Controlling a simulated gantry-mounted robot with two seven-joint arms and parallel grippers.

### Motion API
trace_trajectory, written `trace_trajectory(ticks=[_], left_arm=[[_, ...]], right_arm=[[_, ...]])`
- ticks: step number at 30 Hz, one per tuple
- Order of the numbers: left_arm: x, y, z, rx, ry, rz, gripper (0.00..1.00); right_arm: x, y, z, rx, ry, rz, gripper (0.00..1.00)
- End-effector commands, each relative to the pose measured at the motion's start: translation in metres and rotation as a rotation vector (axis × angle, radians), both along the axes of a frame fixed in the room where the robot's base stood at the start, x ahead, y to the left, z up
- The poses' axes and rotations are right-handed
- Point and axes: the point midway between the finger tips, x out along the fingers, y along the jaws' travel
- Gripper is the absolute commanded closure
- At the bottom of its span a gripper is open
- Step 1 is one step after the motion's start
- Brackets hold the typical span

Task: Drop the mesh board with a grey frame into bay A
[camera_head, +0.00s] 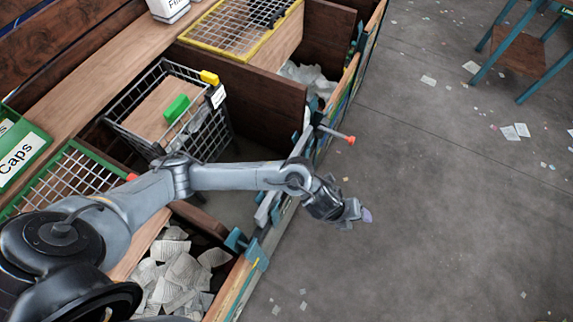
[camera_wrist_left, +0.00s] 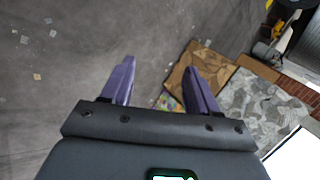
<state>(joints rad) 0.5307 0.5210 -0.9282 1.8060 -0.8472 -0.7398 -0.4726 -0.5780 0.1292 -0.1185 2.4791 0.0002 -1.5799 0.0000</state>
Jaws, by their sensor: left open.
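My left gripper (camera_head: 362,214) hangs over the grey floor, to the right of the row of wooden bays in the head view. I cannot make out a grey-framed mesh board for certain. A green-framed mesh board (camera_head: 75,170) lies at the left, and a yellow-framed mesh board (camera_head: 228,35) lies across a bay at the top. A small dark mesh piece (camera_head: 266,10) shows at the top edge. No bay label A is readable.
A dark wire basket (camera_head: 200,146) with green and yellow parts stands at the middle bay. Pale scraps (camera_head: 178,272) fill the near bay. An orange-tipped rod (camera_head: 337,134) juts from the bay edge. A teal-legged table (camera_head: 520,50) stands top right. The floor is mostly open.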

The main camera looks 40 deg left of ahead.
Motion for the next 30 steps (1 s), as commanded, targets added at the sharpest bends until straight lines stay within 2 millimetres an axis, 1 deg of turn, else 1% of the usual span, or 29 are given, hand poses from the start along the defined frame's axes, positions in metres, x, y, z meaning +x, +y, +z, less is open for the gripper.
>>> trace_trajectory(ticks=[1, 2, 3, 5, 6, 8, 9, 11, 12, 15, 18, 21, 26, 30], left_arm=[[0.014, 0.022, -0.034, 0.083, -0.012, -0.081, 0.4], [0.019, 0.034, -0.047, 0.129, -0.01, -0.134, 0.4], [0.026, 0.055, -0.062, 0.19, -0.002, -0.195, 0.4], [0.036, 0.089, -0.082, 0.276, 0.022, -0.275, 0.4], [0.043, 0.114, -0.092, 0.331, 0.044, -0.317, 0.4], [0.051, 0.149, -0.101, 0.398, 0.08, -0.365, 0.4], [0.055, 0.172, -0.104, 0.434, 0.106, -0.39, 0.4], [0.06, 0.204, -0.106, 0.48, 0.144, -0.414, 0.4], [0.062, 0.223, -0.106, 0.503, 0.17, -0.425, 0.4], [0.065, 0.263, -0.103, 0.545, 0.227, -0.438, 0.4], [0.065, 0.289, -0.099, 0.567, 0.268, -0.443, 0.4], [0.064, 0.305, -0.096, 0.577, 0.292, -0.444, 0.4], [0.063, 0.311, -0.102, 0.579, 0.307, -0.445, 0.4], [0.063, 0.311, -0.119, 0.579, 0.307, -0.445, 0.4]], right_arm=[[0.0, 0.0, -0.029, 0.0, 0.0, 0.0, 0.57], [0.0, 0.0, -0.037, 0.0, 0.0, 0.0, 0.57], [0.0, 0.0, -0.048, 0.0, 0.0, 0.0, 0.57], [0.0, 0.0, -0.064, 0.001, 0.0, -0.001, 0.57], [0.0, 0.001, -0.073, 0.002, 0.0, 0.0, 0.57], [0.0, 0.001, -0.086, 0.002, 0.0, -0.001, 0.57], [0.0, 0.001, -0.094, 0.004, 0.002, -0.002, 0.57], [0.0, 0.001, -0.103, 0.005, 0.002, -0.003, 0.57], [0.0, 0.002, -0.109, 0.006, 0.002, -0.003, 0.57], [0.0, 0.002, -0.12, 0.01, 0.001, -0.004, 0.57], [-0.001, 0.003, -0.127, 0.011, 0.002, -0.005, 0.57], [-0.001, 0.003, -0.131, 0.012, 0.002, -0.006, 0.57], [-0.001, 0.004, -0.132, 0.014, 0.001, -0.006, 0.57], [-0.001, 0.004, -0.133, 0.014, 0.001, -0.006, 0.57]])
